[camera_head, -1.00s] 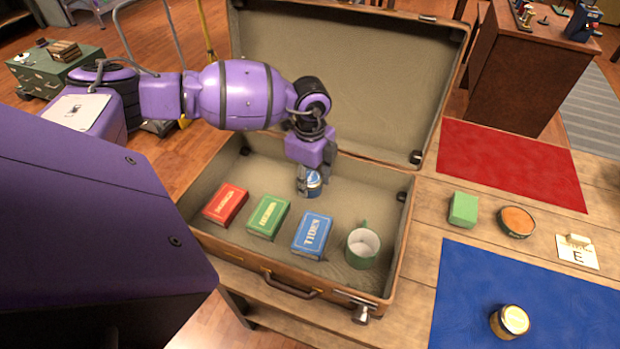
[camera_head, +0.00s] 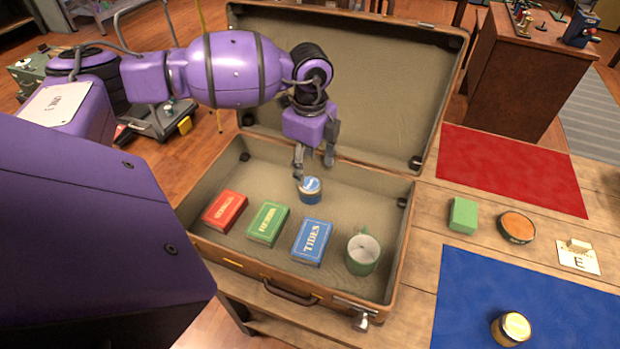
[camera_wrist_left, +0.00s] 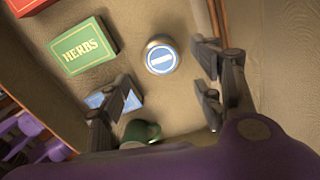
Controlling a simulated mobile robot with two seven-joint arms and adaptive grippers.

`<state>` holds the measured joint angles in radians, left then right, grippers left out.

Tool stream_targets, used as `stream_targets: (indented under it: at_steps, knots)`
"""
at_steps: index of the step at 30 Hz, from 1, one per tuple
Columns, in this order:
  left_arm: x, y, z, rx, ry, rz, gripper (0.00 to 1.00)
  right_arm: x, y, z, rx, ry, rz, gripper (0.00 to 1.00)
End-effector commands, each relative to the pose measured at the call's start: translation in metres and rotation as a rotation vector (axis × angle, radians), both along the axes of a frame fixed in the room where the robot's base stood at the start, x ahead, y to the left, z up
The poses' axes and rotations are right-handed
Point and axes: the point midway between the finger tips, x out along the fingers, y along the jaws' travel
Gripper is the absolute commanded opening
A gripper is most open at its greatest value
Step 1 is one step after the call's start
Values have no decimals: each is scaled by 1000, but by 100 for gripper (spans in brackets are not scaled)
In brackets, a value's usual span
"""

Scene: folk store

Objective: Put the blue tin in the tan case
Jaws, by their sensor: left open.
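The blue tin (camera_head: 310,190) stands upright on the floor of the open tan case (camera_head: 262,268), behind the blue book. It also shows in the left wrist view (camera_wrist_left: 161,56), with its round blue and white lid facing the camera. My left gripper (camera_head: 314,172) is open and empty, just above the tin and apart from it. In the left wrist view its spread fingers (camera_wrist_left: 160,98) show with the tin beyond them. My right gripper is not in view.
In the case are a red book (camera_head: 226,211), a green book (camera_head: 268,222), a blue book (camera_head: 312,242) and a green mug (camera_head: 362,254). Right of it are red (camera_head: 510,170) and blue (camera_head: 540,285) mats, a green block (camera_head: 463,215), an orange-topped tin (camera_head: 516,227) and a yellow-lidded jar (camera_head: 511,329).

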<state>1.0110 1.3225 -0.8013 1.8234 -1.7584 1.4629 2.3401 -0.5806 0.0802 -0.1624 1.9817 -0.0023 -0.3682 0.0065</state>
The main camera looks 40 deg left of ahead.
Motion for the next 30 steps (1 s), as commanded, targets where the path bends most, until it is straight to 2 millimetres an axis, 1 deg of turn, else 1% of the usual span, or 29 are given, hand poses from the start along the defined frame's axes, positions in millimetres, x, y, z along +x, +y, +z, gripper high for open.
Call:
stream_targets:
  at_steps: [1, 3, 6, 9, 13, 30]
  knots:
    - [1, 0, 10, 0, -3, 0, 60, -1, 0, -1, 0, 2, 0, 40]
    - [0, 0, 21, 1, -1, -1, 60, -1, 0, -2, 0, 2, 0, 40]
    - [0, 0, 34, 0, -1, 0, 60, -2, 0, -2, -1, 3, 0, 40]
    - [0, 0, 41, 0, 0, 0, 60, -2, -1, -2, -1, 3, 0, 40]
    - [0, 0, 44, 0, 1, 0, 60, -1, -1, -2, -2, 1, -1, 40]
    - [0, 0, 44, 0, 1, 0, 60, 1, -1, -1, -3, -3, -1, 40]
